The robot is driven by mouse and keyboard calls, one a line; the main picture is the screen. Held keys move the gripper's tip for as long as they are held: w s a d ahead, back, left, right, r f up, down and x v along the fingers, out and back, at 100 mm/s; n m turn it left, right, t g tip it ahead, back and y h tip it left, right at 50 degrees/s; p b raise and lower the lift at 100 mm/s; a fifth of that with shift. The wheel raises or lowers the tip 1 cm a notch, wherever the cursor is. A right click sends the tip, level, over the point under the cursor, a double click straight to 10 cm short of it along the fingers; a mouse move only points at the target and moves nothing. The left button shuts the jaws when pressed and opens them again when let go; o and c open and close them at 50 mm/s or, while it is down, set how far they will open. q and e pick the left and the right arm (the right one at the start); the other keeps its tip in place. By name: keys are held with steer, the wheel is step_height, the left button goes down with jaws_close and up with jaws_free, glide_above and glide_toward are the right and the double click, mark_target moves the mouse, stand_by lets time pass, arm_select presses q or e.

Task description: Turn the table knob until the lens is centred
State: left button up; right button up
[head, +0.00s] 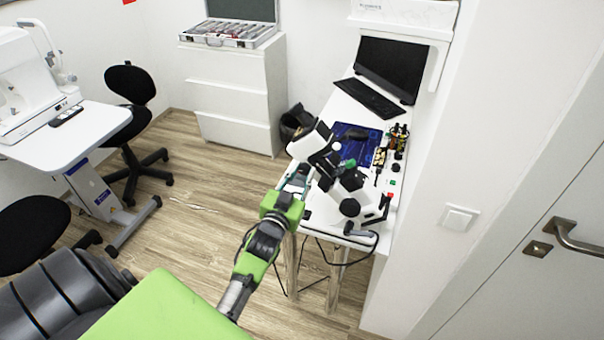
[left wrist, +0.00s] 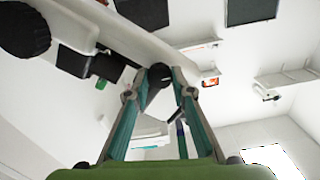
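The white and black lens-measuring instrument (head: 352,190) stands tilted on the narrow white table, with a round black knob (head: 349,208) on its near side. My left gripper (head: 305,170) is at the instrument's left side. In the left wrist view its teal fingers (left wrist: 161,74) come up on both sides of a small dark cylindrical part (left wrist: 159,77); I cannot tell whether they press on it or whether it is the table knob. A larger round black knob (left wrist: 24,30) shows at upper left there, clear of the fingers. I cannot make out the lens. My right gripper is not in view.
Behind the instrument are a blue mat (head: 355,141), small bottles (head: 398,133), a keyboard (head: 367,98) and a monitor (head: 391,67). A wall stands close on the right. Black cables (head: 325,262) hang below the table.

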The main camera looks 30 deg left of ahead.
arm_select(q)
steer(key=shift+m, duration=0.9)
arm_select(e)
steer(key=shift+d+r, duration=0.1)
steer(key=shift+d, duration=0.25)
arm_select(q)
steer(key=o, duration=1.1)
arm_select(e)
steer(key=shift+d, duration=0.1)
arm_select(q)
steer(key=shift+s, duration=0.1)
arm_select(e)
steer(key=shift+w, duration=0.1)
arm_select(q)
steer(key=v, duration=1.1)
steer(key=shift+s+d, duration=0.2)
steer(key=shift+s, duration=0.2)
